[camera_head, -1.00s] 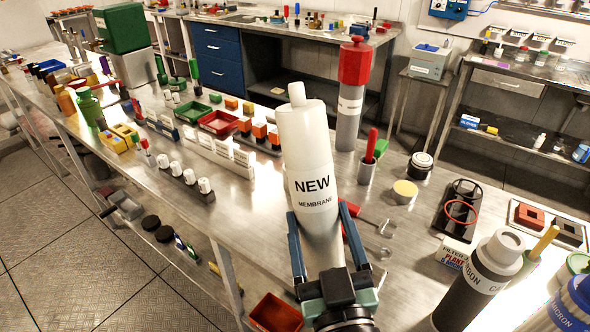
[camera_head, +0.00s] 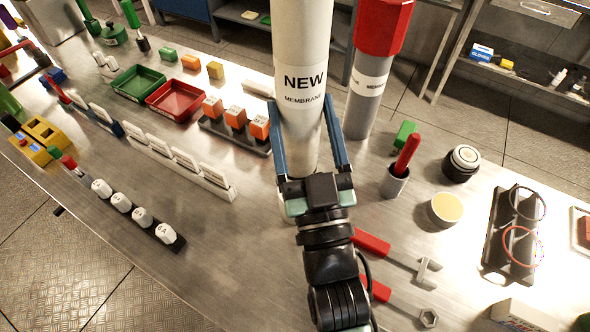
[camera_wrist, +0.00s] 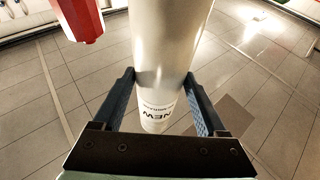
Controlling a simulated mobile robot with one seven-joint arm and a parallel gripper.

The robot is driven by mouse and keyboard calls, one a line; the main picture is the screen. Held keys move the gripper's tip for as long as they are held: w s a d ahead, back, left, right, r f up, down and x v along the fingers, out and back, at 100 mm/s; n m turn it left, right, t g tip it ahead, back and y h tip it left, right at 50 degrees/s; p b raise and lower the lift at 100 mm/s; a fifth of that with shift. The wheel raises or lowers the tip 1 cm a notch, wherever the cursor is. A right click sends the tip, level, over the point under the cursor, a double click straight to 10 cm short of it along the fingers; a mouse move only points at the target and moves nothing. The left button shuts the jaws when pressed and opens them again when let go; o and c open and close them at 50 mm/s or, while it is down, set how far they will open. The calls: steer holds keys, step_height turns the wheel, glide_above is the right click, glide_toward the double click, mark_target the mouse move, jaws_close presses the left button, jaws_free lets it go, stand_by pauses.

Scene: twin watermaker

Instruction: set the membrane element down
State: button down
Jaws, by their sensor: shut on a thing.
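The membrane element (camera_head: 301,60) is a tall white cylinder with a band reading NEW MEMBRANE. It stands about upright over the steel bench, and its top is cut off by the head view's upper edge. My gripper (camera_head: 309,165) is shut on it, one blue finger on each side. Its lower end is partly hidden by my gripper, and I cannot tell whether it touches the bench. In the wrist view the white membrane element (camera_wrist: 168,50) runs between the two fingers, with the NEW label low between them.
A grey cylinder with a red cap (camera_head: 367,85) stands close at right. A red-handled tool in a cup (camera_head: 396,182) and a yellow-topped jar (camera_head: 446,208) are farther right. Red-handled wrenches (camera_head: 395,255) lie beside my arm. An orange-block rack (camera_head: 235,132) is at left. The bench (camera_head: 235,260) is bare at front left.

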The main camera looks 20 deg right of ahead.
mark_target(303, 166)
steer(key=f, duration=0.4)
steer(key=shift+s+f, duration=0.2)
steer(key=shift+s, duration=0.1)
steer(key=shift+w+f+b, duration=0.1)
steer(key=shift+f+b, duration=0.2)
steer(key=shift+f, duration=1.95)
steer(key=shift+f+b, duration=0.6)
jaws_free()
steer(key=shift+r+p, duration=0.5)
steer(key=shift+p, duration=0.05)
steer(key=shift+s, duration=0.2)
steer(key=b+v, duration=0.1)
steer(key=v, duration=0.6)
